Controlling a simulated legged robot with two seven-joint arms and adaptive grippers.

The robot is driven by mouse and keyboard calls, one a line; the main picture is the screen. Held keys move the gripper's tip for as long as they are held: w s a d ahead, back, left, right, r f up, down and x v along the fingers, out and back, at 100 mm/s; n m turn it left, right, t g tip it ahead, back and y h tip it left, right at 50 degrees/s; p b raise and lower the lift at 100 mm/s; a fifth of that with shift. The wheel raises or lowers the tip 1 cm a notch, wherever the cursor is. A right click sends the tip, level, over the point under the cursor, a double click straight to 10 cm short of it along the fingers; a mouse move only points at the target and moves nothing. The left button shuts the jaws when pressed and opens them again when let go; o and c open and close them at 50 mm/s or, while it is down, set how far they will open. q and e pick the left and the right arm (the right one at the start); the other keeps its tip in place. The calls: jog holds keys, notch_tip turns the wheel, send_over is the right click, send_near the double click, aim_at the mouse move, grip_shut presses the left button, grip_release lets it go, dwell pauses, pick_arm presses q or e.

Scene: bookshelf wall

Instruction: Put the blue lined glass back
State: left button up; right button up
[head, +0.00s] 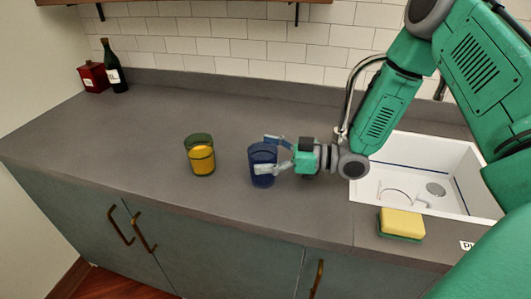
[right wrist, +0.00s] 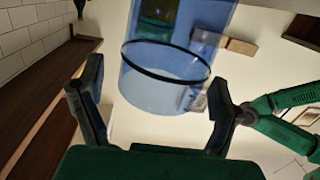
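The blue lined glass (head: 262,158) stands upright on the grey counter, left of the sink. It also shows in the right wrist view (right wrist: 165,62) as clear blue glass with a dark band around it. My right gripper (head: 267,152) reaches in from the right at the glass, with one finger on its far side and one on its near side. In the right wrist view its fingers (right wrist: 158,80) are spread, with a clear gap between the left finger and the glass. Contact at the other finger is hard to tell. My left gripper is not in view.
A green glass with yellow contents (head: 201,158) stands left of the blue one. A white sink (head: 455,165) and a yellow-green sponge (head: 401,223) are at the right. A dark bottle (head: 114,68) and red box (head: 92,77) stand at the back left. The left counter (head: 110,130) is clear.

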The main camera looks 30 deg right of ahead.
jog(key=shift+a+r, duration=0.15)
jog(key=shift+a, duration=0.15)
jog(key=shift+s+d, duration=0.25)
jog(key=shift+s, duration=0.05)
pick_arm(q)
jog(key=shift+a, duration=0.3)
pick_arm(e)
jog(key=v, duration=1.1)
jog(key=shift+d, duration=0.15)
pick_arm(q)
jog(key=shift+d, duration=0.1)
